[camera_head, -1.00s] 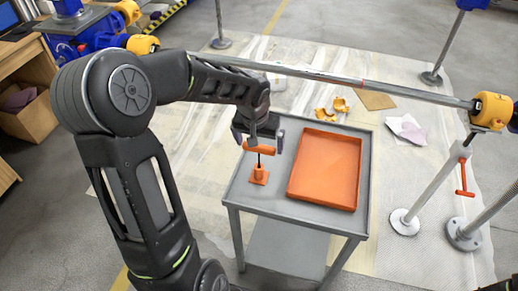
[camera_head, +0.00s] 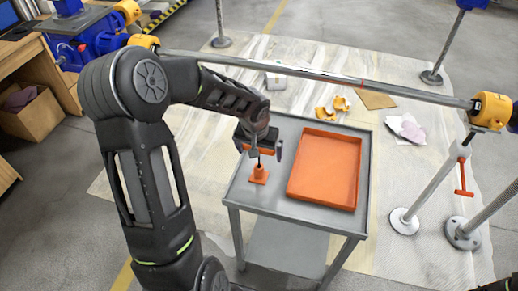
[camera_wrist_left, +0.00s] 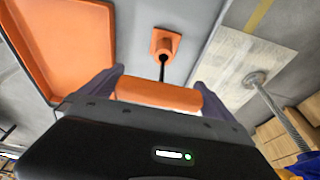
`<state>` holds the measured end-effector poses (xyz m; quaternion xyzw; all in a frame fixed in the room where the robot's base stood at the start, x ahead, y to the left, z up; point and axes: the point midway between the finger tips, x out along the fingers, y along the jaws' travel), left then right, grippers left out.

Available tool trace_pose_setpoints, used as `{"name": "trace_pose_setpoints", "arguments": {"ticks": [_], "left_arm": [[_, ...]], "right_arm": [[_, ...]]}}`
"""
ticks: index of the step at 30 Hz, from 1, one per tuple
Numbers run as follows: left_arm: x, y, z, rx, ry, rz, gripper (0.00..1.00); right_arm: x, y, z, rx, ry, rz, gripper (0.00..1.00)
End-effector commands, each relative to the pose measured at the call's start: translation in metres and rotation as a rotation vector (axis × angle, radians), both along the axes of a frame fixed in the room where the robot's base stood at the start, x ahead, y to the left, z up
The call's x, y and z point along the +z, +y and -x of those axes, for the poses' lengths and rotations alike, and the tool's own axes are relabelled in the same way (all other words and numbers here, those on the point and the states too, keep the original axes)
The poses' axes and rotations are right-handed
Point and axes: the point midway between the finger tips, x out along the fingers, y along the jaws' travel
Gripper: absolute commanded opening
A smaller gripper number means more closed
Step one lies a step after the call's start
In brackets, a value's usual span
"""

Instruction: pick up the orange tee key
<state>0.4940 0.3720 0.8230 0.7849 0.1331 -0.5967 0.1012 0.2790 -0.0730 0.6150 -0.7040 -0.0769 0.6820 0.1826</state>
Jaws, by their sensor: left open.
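The orange tee key (camera_wrist_left: 158,95) stands upright with its dark shaft in a small orange holder (camera_head: 259,174) on the grey cart. Its orange crossbar lies level. My left gripper (camera_head: 257,149) is over the key from above. In the left wrist view the two dark fingers of this gripper (camera_wrist_left: 159,82) are open, one at each end of the crossbar, with the bar between them. I cannot tell if either finger touches it. In the head view, the gripper partly covers the crossbar. My right gripper is not in view.
An orange tray (camera_head: 325,168) lies on the cart (camera_head: 232,198), right of the holder. A long horizontal bar (camera_head: 300,72) runs behind the cart. A screw jack with an orange tee handle (camera_head: 463,180) stands at right. Yellow parts (camera_head: 326,111) lie on the floor sheet.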

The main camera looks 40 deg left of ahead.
Motion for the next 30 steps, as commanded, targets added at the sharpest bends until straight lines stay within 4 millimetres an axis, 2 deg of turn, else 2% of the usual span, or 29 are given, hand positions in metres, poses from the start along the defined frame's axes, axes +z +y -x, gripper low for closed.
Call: {"name": "trace_pose_setpoints", "arguments": {"ticks": [4,30], "left_arm": [[0.0001,0.0,0.0,0.0,0.0,0.0,0.99],[0.0003,0.0,0.0001,0.0,0.0,0.0,0.28]], "right_arm": [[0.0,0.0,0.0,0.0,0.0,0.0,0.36],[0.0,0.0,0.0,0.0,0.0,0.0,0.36]]}}
